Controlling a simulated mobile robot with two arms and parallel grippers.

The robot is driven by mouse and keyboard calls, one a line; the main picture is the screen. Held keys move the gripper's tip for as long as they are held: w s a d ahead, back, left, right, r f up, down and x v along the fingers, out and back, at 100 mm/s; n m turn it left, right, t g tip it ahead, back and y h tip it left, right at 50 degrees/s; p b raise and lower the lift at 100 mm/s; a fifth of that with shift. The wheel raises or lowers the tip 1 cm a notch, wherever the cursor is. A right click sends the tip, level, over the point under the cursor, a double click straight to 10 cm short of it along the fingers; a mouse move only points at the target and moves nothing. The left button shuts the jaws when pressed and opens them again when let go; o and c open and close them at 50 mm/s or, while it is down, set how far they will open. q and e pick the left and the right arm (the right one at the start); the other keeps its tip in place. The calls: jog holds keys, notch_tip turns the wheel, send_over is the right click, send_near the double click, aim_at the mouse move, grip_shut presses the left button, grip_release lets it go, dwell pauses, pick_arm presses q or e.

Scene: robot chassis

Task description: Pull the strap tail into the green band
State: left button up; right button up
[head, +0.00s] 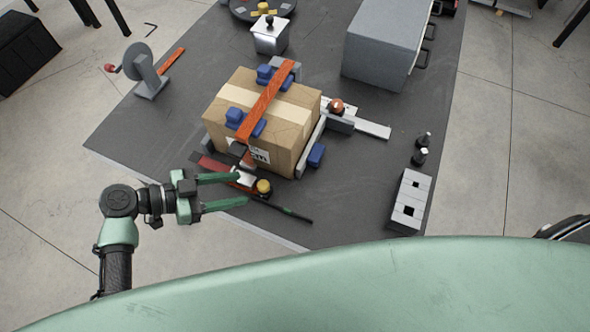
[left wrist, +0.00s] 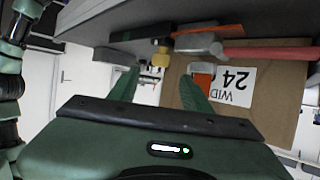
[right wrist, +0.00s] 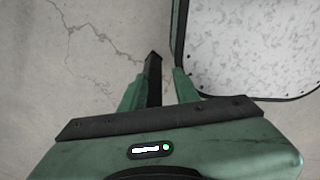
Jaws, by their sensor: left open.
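An orange strap (head: 266,98) runs over the cardboard box (head: 290,140) and down its near side to a metal buckle (head: 243,177). A black bar with a green band (head: 288,211) lies in front of the box. My left gripper (head: 242,189) is open and empty, its fingertips beside the buckle and a yellow knob (head: 264,186). My right gripper (right wrist: 157,82) is open, away from the box; a dark bar shows between its fingers, apparently beyond them.
Blue corner pieces (head: 234,115) sit under the strap. A grey metal box (head: 388,43) stands at the back right. A slotted grey block (head: 410,201) and black knobs (head: 420,156) are at right. The dark tabletop (head: 365,165) is clear between.

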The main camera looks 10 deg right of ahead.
aim_at(262, 185)
pick_arm(q)
jog(key=shift+w+d, duration=0.1)
jog(key=shift+d, duration=0.4)
jog(key=shift+d+f, duration=0.1)
jog(key=shift+d, duration=0.2)
jog(key=p+x, duration=0.1)
jog(key=x, duration=0.1)
jog(key=shift+w+d+f, duration=0.1)
jog(key=shift+d+f, duration=0.15)
jog(key=p+x, duration=0.1)
jog(key=x, duration=0.1)
jog(key=shift+d+f, duration=0.1)
jog(key=shift+d, duration=0.2)
jog(key=shift+w+d+f, duration=0.1)
jog(key=shift+d+f, duration=0.2)
jog(key=shift+d, duration=0.2)
jog(key=c, duration=1.1)
grip_shut()
pick_arm(e)
jog(key=shift+w+a+r, duration=0.1)
jog(key=shift+a+r, duration=0.3)
jog(key=shift+r, duration=0.2)
jog(key=shift+a+r, duration=0.35)
jog(key=shift+r, duration=0.25)
